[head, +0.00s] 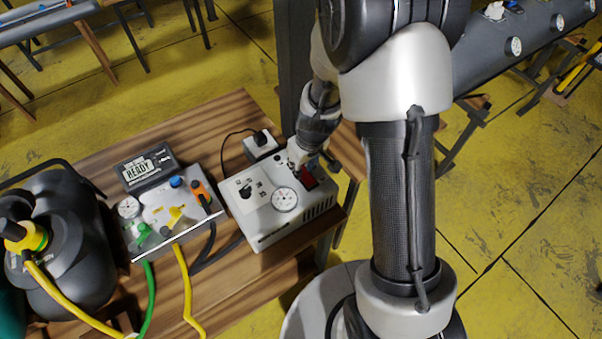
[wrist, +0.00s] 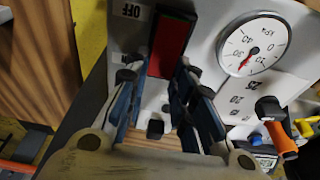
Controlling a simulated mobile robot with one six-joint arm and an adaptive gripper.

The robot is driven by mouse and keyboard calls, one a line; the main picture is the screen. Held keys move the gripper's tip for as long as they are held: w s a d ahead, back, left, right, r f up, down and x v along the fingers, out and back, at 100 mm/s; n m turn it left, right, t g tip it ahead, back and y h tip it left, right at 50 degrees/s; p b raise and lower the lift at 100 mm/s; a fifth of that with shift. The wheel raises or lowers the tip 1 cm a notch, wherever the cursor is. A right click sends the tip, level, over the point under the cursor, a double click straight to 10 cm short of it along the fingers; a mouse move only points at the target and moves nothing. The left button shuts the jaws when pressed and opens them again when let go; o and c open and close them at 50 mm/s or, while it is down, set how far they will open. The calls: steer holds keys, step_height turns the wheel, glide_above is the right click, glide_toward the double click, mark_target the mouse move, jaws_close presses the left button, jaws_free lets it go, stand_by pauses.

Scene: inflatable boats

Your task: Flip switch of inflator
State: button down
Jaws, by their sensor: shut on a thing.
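The inflator (head: 258,221) is a white box with a round gauge (head: 285,200) on the wooden table. Its red switch (head: 309,178) is at the box's right end. In the wrist view the red switch (wrist: 172,48) sits in a black frame, with the word OFF beside it. My gripper (head: 299,158) is down at the switch. In the wrist view my gripper (wrist: 158,75) has its blue-padded fingers on either side of the switch's lower end, shut on it. Which way the switch is tipped cannot be told.
A control panel (head: 165,212) with green, yellow, orange and blue valves stands left of the inflator, with a READY display (head: 146,168) behind it. A black tank (head: 60,240) and hoses are further left. A white socket box (head: 261,146) with a plug sits behind the inflator.

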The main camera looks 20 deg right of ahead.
mark_target(310, 182)
steer(key=shift+w+d+t+b, duration=0.1)
steer(key=shift+t+b, duration=0.5)
steer(key=shift+b, duration=1.95)
steer(key=shift+r+b, duration=0.2)
steer(key=shift+b, duration=0.6)
steer(key=c, duration=1.4)
jaws_free()
steer(key=shift+s, duration=0.25)
steer(key=shift+o, duration=0.2)
steer(key=v, duration=1.2)
steer(key=shift+s+d, duration=0.1)
steer(key=shift+d, duration=0.05)
